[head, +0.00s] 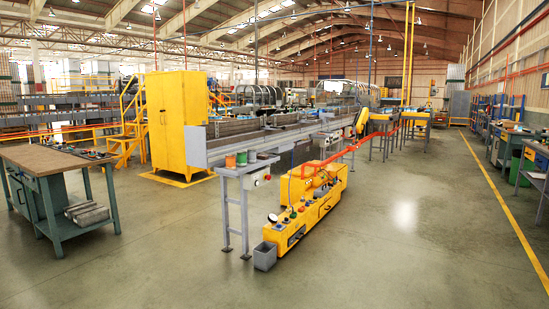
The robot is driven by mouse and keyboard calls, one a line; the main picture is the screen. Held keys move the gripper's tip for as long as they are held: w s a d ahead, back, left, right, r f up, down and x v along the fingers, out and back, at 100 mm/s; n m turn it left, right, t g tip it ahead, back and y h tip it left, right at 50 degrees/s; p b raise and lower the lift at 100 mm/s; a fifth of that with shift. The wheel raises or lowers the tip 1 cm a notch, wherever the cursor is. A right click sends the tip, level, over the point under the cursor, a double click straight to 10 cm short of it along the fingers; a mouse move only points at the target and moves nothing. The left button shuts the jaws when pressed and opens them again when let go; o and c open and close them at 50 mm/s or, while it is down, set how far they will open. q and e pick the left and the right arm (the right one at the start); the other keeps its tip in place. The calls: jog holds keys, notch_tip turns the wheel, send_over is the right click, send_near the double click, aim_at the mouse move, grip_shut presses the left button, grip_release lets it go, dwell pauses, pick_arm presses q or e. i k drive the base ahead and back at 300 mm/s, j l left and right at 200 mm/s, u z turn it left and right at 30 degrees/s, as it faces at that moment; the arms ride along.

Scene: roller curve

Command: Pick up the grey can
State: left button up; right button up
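I cannot make out a grey can for certain. On the small grey stand (249,170) near the middle stand an orange can-like item (230,160) and a green one (242,159), side by side. A small greyish shape (252,156) shows just right of the green one, too small to tell what it is. A grey open-topped box (265,257) sits on the floor at the near end of the low yellow machine. Neither of my grippers is in view.
A green workbench (40,162) with a brown top stands at the left. A yellow cabinet (175,120) and a long grey conveyor (232,147) stand behind the stand. The low yellow machine (306,212) lies right of it. The near floor (390,260) is clear.

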aim_at(252, 152)
jog(key=i+z, duration=0.25)
jog(key=i, duration=2.1)
jog(key=i+z, duration=0.1)
jog(key=i, duration=1)
jog(key=i+j, duration=0.15)
jog(key=i, duration=0.9)
